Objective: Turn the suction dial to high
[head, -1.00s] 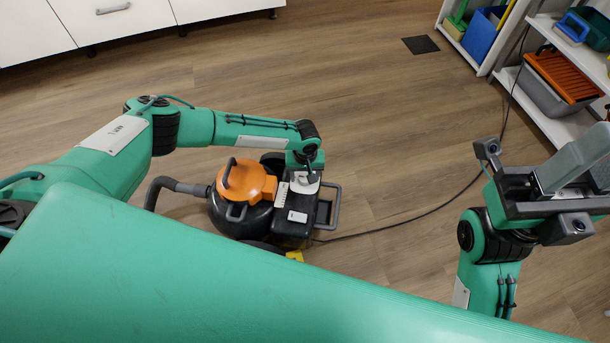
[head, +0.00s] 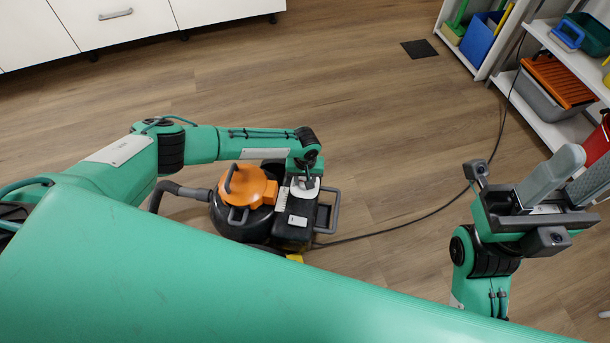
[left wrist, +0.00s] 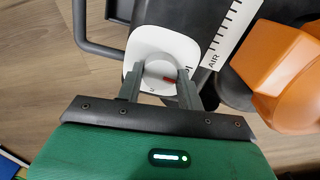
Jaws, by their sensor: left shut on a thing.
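The suction dial (left wrist: 160,74) is a round light-grey knob with a red mark, on a white plate (left wrist: 148,42) on the vacuum cleaner. In the left wrist view the red mark lies on the right part of the knob, near the right finger. My left gripper (left wrist: 162,88) is shut on the dial, one finger on each side. In the head view the left gripper (head: 307,180) is over the white plate (head: 303,192) and hides most of the dial. The vacuum (head: 240,218) is black with an orange top. My right gripper (head: 565,180) is open and empty, away at the right.
A printed scale marked "AIR" (left wrist: 222,40) lies beside the dial plate. The vacuum's grey handle (head: 334,212) is right of it and its hose (head: 170,188) left. A black cord (head: 420,218) crosses the floor. Shelves (head: 545,110) stand at right; the middle floor is clear.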

